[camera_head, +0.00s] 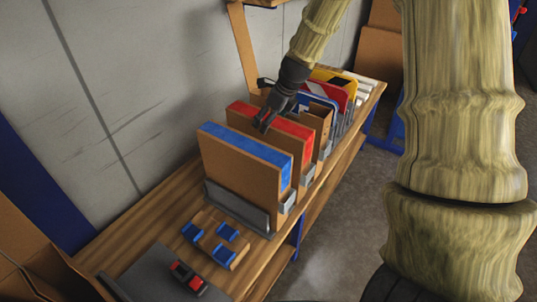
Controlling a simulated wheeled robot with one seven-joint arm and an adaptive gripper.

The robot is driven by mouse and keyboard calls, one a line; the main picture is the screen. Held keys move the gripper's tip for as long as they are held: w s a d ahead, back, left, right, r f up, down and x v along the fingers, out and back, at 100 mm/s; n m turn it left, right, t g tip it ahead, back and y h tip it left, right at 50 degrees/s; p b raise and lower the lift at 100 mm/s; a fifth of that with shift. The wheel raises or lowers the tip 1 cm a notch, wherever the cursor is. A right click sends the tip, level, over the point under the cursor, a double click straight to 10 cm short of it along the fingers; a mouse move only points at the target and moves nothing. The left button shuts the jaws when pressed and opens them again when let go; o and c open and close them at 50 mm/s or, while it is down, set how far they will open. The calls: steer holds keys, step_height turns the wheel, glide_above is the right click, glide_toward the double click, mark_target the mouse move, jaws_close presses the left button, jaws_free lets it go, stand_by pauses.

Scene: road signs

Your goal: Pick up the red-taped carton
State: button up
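The red-taped carton (292,127) stands upright on the wooden bench, just behind the blue-taped carton (240,170), which hides most of its front face. Its red-taped top edge shows on both sides of my gripper. My gripper (264,122) reaches down from the upper right, with its fingertips at the middle of the red-taped top edge. I cannot tell whether the fingers touch the carton or how far apart they are.
Grey holders (240,207) support the row of cartons. Behind stand a plain brown carton (318,118) and several signs, including red (336,93) and yellow ones. Small blue-ended blocks (228,232) lie on the wooden bench (130,221) in front. A wall bounds the left side.

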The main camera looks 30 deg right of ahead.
steer(key=shift+p+x, duration=0.3)
steer(key=shift+x, duration=2.05)
steer(key=shift+s+a, duration=0.1)
steer(key=shift+a, duration=0.1)
steer(key=shift+s+f, duration=0.15)
steer(key=shift+s, duration=0.05)
steer(key=c, duration=1.9)
